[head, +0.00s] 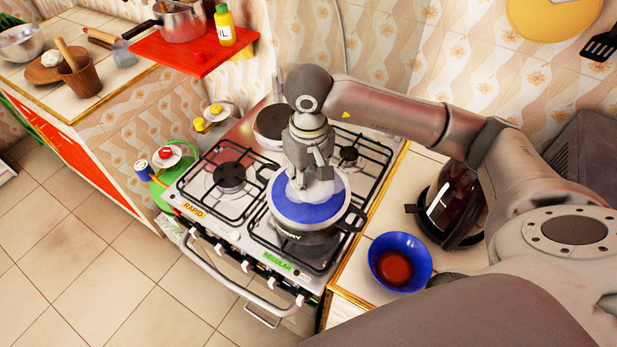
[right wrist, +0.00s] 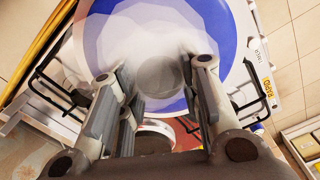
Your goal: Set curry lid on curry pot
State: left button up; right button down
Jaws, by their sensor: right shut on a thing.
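The curry lid (head: 303,213) is a blue disc with a whitish haze over its middle. It lies level over the dark curry pot (head: 308,246) on the stove's front right burner. It looks centred within the rim, but I cannot tell whether it fully rests there. My right gripper (head: 312,184) points down at the lid's middle and is shut on its grey knob. The right wrist view shows the lid (right wrist: 228,45) and the knob between the fingers (right wrist: 165,75). The gripper hides part of the lid. My left gripper is not in view.
The stove (head: 237,236) has a front rail and other burners. A small dark pan (head: 272,121) sits at the back. A blue bowl (head: 400,247) and glass coffee pot (head: 453,208) stand at right. A red shelf (head: 180,56) holds a metal pot and yellow bottle.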

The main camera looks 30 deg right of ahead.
dwell(0.3)
jog(key=c, duration=1)
grip_release()
jog(key=shift+o, duration=0.2)
notch_tip(320, 180, up, 12)
